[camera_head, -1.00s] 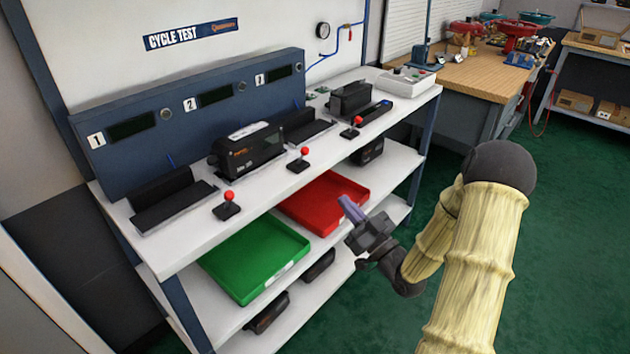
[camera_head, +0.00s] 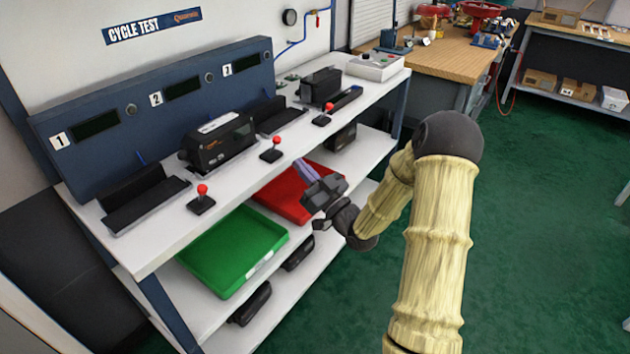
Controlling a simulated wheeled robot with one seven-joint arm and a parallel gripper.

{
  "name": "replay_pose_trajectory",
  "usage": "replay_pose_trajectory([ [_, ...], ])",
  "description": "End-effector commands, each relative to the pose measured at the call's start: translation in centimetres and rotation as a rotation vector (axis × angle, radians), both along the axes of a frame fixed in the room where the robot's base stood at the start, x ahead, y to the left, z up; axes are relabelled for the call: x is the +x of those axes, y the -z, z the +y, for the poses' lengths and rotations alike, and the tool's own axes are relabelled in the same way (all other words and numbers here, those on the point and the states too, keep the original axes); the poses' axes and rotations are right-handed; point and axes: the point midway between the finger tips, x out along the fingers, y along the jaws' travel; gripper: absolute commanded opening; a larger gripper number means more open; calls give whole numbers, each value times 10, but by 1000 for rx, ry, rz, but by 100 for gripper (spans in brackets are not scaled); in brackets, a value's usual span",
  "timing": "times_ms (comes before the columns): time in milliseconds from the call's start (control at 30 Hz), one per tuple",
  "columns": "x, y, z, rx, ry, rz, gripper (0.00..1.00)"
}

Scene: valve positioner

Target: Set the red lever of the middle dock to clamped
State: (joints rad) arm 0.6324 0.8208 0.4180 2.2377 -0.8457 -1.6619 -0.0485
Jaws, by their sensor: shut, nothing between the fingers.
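The middle dock, marked 2, holds a black positioner (camera_head: 217,142) at the bench's centre. Its red lever (camera_head: 271,149) is a red ball on a short stem on a black base in front of the dock. The stem looks roughly upright; I cannot tell its exact setting. My gripper (camera_head: 303,168), with purplish fingers, is shut and empty. In the picture it is just right of and below this lever, in front of the bench edge, apart from the lever.
Other red levers stand at dock 1 (camera_head: 202,199) and dock 3 (camera_head: 324,115). A green tray (camera_head: 231,251) and a red tray (camera_head: 283,192) sit on the shelf below. A black unit (camera_head: 320,86) stands at the right. Green floor is free at right.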

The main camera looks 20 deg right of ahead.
Motion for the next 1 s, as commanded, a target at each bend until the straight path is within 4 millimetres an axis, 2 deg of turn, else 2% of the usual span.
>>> replay_pose_trajectory([
  [200, 31, -15, 16, -1, -1, -2, 0],
  [400, 48, -23, 24, -1, 0, -2, 0],
  [1000, 50, -25, 21, -8, 7, 10, 0],
])
